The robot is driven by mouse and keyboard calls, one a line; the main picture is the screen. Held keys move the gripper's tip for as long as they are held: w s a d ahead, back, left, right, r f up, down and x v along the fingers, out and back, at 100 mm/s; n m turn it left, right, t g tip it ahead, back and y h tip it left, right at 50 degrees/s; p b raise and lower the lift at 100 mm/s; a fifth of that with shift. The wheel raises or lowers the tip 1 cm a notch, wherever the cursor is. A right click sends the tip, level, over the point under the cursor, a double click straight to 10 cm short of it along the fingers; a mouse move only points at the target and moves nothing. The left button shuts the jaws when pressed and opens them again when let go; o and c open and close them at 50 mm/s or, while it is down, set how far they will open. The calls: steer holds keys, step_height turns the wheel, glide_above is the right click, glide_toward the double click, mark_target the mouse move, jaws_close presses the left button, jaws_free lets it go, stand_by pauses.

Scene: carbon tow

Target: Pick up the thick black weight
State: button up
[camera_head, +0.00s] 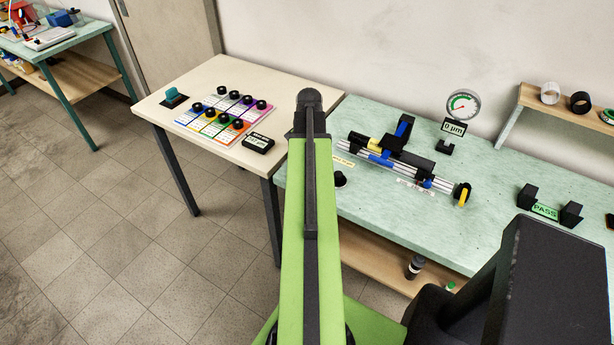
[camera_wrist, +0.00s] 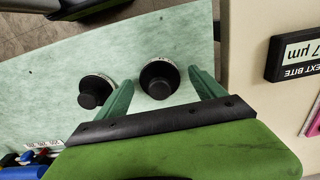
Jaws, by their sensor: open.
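Two round black weights stand on the green table in the wrist view. The right weight (camera_wrist: 158,78) looks larger and thicker, with a pale rim. It lies between the green fingertips of my gripper (camera_wrist: 161,76), which are open and apart. The left weight (camera_wrist: 96,90) has a smaller black knob on a pale-rimmed base and lies outside the left finger. I cannot tell the fingers' height above the table. In the head view one black weight (camera_head: 340,179) shows just right of my arm; the other weight and my gripper are hidden behind the arm.
A rail device with blue and yellow parts (camera_head: 385,155) stands right of the weights on the green table (camera_head: 470,215). A cream table (camera_head: 222,83) adjoins at left, with coloured cards, black knobs and a small display (camera_head: 258,143). A PASS stand (camera_head: 546,210) is farther right.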

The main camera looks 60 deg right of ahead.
jaws_close()
stand_by(0.6)
